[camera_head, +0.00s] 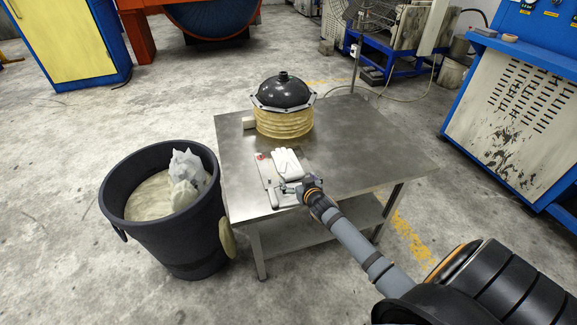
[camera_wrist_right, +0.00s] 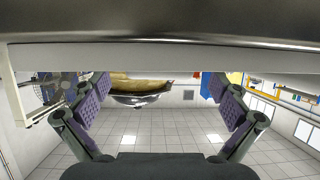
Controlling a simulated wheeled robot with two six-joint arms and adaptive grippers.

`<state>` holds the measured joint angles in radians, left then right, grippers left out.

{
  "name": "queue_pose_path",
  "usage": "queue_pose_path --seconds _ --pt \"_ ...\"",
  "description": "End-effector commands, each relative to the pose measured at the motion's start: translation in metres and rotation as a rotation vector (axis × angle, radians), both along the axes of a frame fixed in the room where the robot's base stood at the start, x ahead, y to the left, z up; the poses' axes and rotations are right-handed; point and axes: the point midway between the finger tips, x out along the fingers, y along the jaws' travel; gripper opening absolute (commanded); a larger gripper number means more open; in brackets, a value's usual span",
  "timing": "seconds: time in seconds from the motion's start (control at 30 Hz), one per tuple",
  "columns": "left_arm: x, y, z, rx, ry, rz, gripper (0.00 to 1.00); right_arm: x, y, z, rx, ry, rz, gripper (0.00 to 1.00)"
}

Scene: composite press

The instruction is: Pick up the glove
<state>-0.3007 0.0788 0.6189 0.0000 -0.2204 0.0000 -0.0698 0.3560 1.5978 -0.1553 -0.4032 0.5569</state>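The white glove (camera_head: 287,164) lies near the front edge of the metal table (camera_head: 365,150), on or beside a flat grey item. My right gripper (camera_head: 291,187) is low over the table, just in front of the glove on the near side. In the right wrist view its two purple-padded fingers (camera_wrist_right: 164,90) are wide apart with nothing gripped between them. A pale band crosses the top of that view; I cannot tell whether it is part of the glove. My left gripper is not in view.
A black dome on yellowish bellows (camera_head: 283,122) stands at the back of the table, with a small pale block (camera_head: 249,123) beside it. A black bin (camera_head: 180,240) with whitish crumpled material stands left of the table. The table's right side is clear.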

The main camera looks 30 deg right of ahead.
Motion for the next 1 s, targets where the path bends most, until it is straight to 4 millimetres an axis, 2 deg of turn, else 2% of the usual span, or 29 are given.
queue_pose_path --seconds 0.03,0.07,0.37,0.6,0.73,0.87,1.0 --pt "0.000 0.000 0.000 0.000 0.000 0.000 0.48 0.000 0.000 0.000 0.000 0.000 0.000 0.89" --pt "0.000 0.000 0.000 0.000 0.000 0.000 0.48 0.000 0.000 0.000 0.000 0.000 0.000 0.85" --pt "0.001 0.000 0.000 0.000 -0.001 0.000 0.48 0.000 0.000 0.000 0.000 0.000 0.000 0.44" --pt "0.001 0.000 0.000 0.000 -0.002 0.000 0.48 0.000 0.000 0.001 0.000 -0.001 0.000 0.44" --pt "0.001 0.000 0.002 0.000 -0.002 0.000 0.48 0.000 0.000 0.010 0.000 -0.002 0.000 0.44" --pt "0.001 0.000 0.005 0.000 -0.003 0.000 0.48 0.000 -0.001 0.035 -0.003 -0.005 0.001 0.44" --pt "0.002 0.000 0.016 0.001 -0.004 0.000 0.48 -0.033 0.001 0.073 -0.010 0.000 0.005 0.44"
